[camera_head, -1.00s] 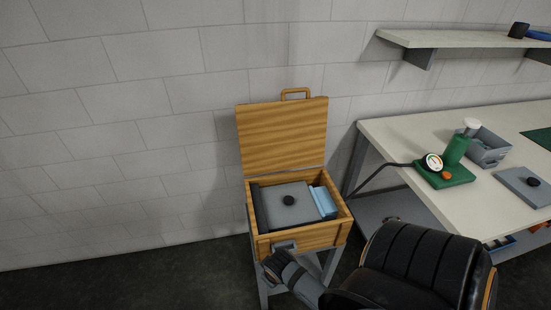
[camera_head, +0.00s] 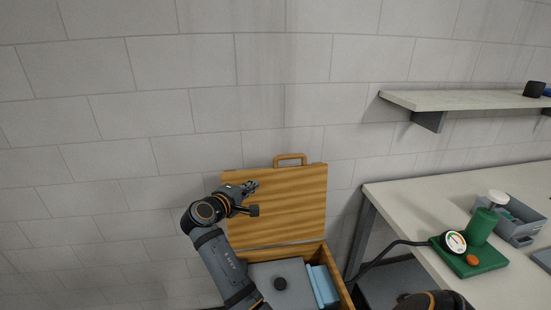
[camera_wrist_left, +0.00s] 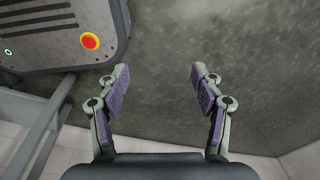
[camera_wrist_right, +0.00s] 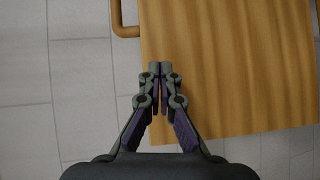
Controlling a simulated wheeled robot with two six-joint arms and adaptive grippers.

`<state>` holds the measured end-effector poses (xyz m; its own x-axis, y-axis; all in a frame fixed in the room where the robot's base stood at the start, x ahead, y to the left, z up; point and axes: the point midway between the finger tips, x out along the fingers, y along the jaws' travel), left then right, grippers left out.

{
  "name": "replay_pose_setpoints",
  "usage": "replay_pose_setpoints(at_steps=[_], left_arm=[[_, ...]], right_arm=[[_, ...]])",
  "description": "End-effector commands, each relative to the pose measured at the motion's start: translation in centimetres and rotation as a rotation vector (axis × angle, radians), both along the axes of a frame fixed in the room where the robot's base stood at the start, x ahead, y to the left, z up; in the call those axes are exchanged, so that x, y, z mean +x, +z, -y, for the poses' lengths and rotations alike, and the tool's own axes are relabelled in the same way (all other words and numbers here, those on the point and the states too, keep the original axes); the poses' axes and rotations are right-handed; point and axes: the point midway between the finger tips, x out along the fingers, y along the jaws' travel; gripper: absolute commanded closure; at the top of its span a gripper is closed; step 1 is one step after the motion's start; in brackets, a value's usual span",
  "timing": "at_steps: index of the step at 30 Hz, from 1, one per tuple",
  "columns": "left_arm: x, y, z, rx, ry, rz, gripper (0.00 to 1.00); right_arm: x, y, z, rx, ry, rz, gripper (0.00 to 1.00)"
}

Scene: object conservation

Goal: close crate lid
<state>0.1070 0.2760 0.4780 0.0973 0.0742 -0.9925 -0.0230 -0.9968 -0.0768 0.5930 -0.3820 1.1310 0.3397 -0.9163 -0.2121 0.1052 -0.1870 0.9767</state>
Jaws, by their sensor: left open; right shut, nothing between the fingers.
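The wooden crate (camera_head: 343,290) stands open at the bottom of the head view, partly cut off. Its lid (camera_head: 290,218) stands up at the back, with a wooden handle (camera_head: 290,157) on its top edge. My right gripper (camera_head: 253,186) is shut and empty in front of the lid's upper left part. In the right wrist view its closed fingertips (camera_wrist_right: 160,68) overlap the lid (camera_wrist_right: 230,70), with the handle (camera_wrist_right: 125,30) at upper left; contact cannot be told. My left gripper (camera_wrist_left: 161,72) is open and empty, seen only in its wrist view over grey floor.
A grey box (camera_head: 280,284) with a black knob and light blue items (camera_head: 322,285) lie in the crate. A workbench (camera_head: 400,195) with a green gauge stand (camera_head: 482,240) is at right, under a shelf (camera_head: 450,100). The wall is close behind the lid.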

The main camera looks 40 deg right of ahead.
Motion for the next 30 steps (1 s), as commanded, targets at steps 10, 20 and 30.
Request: replay_pose_setpoints(at_steps=[10,20,30], left_arm=[[0.3,0.3,-0.2,0.003,-0.001,0.004,0.33],[-0.1,2.8,-0.9,0.011,-0.004,-0.002,0.33],[0.0,3.7,0.3,-0.004,0.002,-0.001,0.33]], right_arm=[[1.3,4.5,0.1,-0.119,-0.028,-0.027,1.0],[3.1,4.2,5.7,-0.119,-0.028,-0.027,1.0],[4.2,3.3,9.1,-0.115,-0.027,-0.024,1.0]])
